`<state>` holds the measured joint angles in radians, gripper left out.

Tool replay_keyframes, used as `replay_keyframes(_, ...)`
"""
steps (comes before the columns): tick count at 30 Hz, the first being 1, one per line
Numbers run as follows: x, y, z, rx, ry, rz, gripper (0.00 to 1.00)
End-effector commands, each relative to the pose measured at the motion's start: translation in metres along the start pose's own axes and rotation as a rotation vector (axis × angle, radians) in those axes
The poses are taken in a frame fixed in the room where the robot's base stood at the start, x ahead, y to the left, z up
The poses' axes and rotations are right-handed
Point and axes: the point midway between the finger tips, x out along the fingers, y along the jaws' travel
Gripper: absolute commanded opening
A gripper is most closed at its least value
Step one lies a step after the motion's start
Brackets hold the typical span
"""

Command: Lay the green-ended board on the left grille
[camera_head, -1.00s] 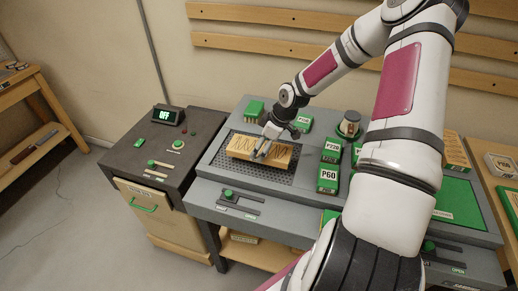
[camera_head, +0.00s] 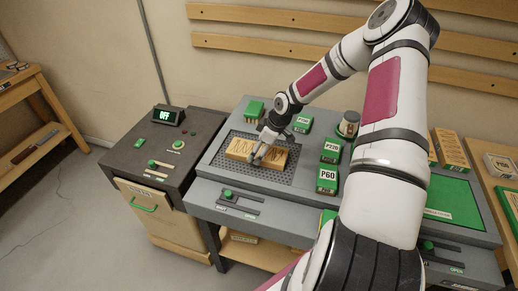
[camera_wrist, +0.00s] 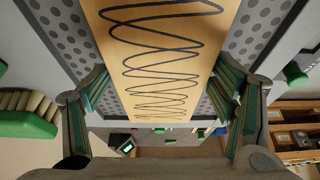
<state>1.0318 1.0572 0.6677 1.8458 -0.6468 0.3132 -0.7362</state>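The board (camera_head: 243,149), pale wood with dark looping scribble on its top, lies flat on the left grille (camera_head: 285,178), a dark perforated panel in the grey bench. Its green end is not clearly seen. In the wrist view the board (camera_wrist: 160,45) runs between my fingers, with perforated grille (camera_wrist: 75,35) on both sides of it. My gripper (camera_head: 259,156) is low over the board's right part. Its fingers (camera_wrist: 165,95) are spread on either side of the board, with gaps showing between them and its edges.
Green boxes marked P60 (camera_head: 327,180) and P220 (camera_head: 331,150) stand right of the grille, with a jar (camera_head: 348,124) behind. A green block (camera_head: 254,109) is at the back left. A dark cabinet with an OFF display (camera_head: 166,115) stands at left. A green pad (camera_head: 453,201) lies far right.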

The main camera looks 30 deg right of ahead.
Motion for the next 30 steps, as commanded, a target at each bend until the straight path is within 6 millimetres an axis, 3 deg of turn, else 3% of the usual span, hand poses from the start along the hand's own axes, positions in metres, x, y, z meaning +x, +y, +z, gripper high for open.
replay_keyframes(14,-0.004,0.0,-0.001,0.0,0.0,0.001,0.95)
replay_keyframes(20,-0.033,0.001,0.0,0.001,0.0,0.004,0.95)
replay_keyframes(30,-0.1,0.001,0.0,0.001,0.0,0.003,0.95)
